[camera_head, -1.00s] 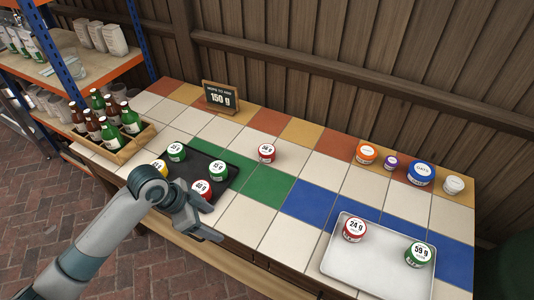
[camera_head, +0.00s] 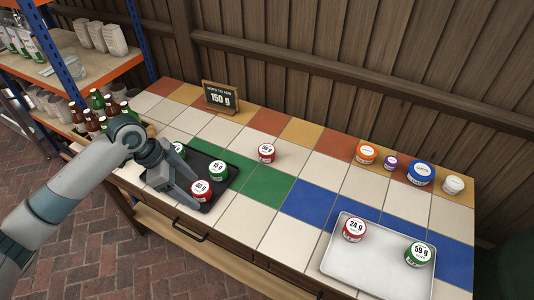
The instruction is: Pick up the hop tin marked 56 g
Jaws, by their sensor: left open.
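A red tin (camera_head: 266,152) with a white lid, whose small label seems to read 56 g, stands alone on the tiled tabletop, right of the dark tray (camera_head: 232,170). A green tin marked 15 g (camera_head: 217,168) and a partly hidden green tin (camera_head: 179,150) also stand there. My right gripper is not in view.
A white tray (camera_head: 338,262) holds a red 24 g tin (camera_head: 354,230) and a green 59 g tin (camera_head: 418,255). A 150 g sign (camera_head: 220,97) stands at the back. Tiles around the lone red tin are clear.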

